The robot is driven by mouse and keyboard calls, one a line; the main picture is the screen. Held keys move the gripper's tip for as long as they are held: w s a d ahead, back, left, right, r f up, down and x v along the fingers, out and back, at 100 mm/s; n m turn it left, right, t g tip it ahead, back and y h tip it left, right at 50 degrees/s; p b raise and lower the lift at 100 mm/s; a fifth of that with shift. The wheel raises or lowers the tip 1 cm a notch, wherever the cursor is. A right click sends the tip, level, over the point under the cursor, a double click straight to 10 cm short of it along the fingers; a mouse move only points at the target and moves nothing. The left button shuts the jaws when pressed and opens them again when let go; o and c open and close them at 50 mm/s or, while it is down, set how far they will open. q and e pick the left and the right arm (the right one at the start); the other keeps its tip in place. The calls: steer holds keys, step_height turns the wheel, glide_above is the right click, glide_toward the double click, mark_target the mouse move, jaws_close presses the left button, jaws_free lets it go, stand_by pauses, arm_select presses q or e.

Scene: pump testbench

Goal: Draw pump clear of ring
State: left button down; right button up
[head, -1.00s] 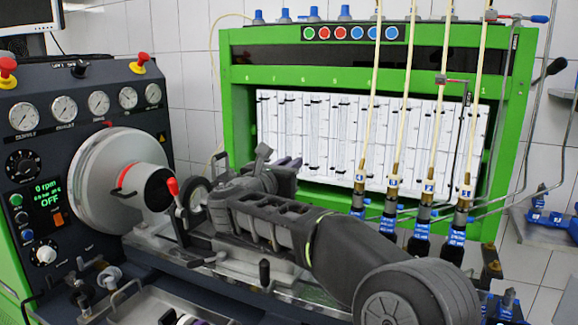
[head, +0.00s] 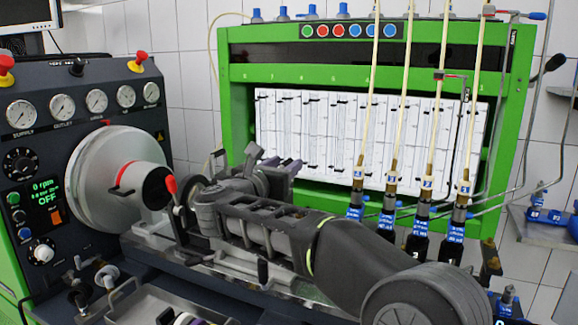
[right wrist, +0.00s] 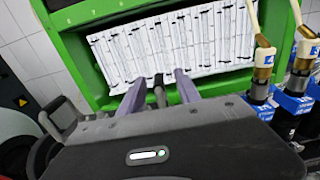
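My right gripper (head: 288,168) comes in over the bench bed from the lower right, and its purple-grey fingers reach away behind a dark grey pump-like body (head: 252,182) with a lever on top. In the right wrist view the fingers (right wrist: 159,90) stand apart, with a narrow dark part between them. My gripper's body hides most of the pump and any contact. A dark ring (head: 194,195) stands just left of the pump, facing the drive. Whether the pump sits in it is hidden. My left gripper is not in view.
A large silver drive disc (head: 105,180) with a dark hub stands at the left by the gauge panel (head: 85,105). The green frame (head: 225,110) rises behind. Several injectors with blue fittings (head: 421,218) hang at the right, close to my arm. A metal tray (head: 125,292) lies in front.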

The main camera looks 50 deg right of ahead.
steer(key=b+v, duration=0.1)
steer(key=v, duration=0.3)
steer(key=shift+s+a, duration=0.15)
steer(key=shift+a, duration=0.25)
